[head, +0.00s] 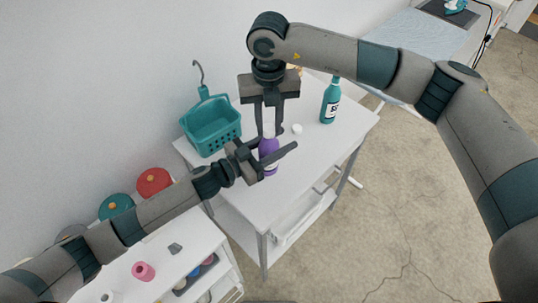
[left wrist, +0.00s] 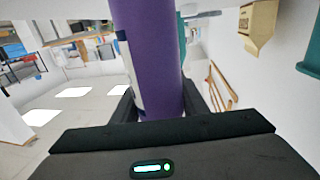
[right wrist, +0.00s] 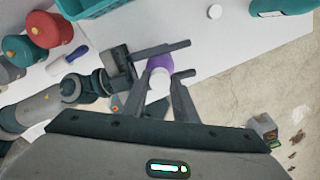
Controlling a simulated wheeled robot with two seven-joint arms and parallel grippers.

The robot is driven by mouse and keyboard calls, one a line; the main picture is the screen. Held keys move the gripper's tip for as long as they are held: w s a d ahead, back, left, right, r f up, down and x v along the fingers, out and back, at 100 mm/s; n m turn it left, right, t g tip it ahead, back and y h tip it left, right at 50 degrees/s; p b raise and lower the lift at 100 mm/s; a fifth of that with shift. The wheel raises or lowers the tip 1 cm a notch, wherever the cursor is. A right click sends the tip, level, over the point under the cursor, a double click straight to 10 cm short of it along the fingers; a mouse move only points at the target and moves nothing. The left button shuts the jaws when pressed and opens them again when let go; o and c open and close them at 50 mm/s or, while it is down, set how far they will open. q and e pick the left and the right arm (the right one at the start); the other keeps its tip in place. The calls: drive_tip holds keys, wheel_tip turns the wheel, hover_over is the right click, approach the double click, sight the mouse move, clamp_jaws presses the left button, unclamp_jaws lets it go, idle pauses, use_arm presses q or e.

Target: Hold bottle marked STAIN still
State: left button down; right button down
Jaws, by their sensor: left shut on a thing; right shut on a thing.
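A purple bottle (head: 268,158) with a white top stands upright over the white table; it fills the middle of the left wrist view (left wrist: 150,50), where a strip of pale label shows at its left side. The label's words cannot be read. My left gripper (head: 265,164) comes in from the left and is shut on the bottle's body. My right gripper (head: 269,127) points down from above and is shut on the bottle's white top (right wrist: 159,80). Whether the bottle's base touches the table is hidden.
The white table (head: 310,165) also bears a teal basket (head: 211,131), a teal bottle (head: 330,101) and a small loose white cap (head: 297,129). A lower white cart (head: 150,262) with spools stands front left. Table space right of the purple bottle is clear.

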drive_tip(key=m, duration=0.4)
drive_tip(key=shift+m, duration=0.4)
drive_tip(key=m, duration=0.5)
drive_tip(key=shift+m, duration=0.4)
drive_tip(key=c, duration=1.3)
unclamp_jaws()
drive_tip(key=shift+c, duration=0.2)
wheel_tip(320, 180, up, 12)
use_arm(q)
drive_tip(key=c, duration=1)
unclamp_jaws()
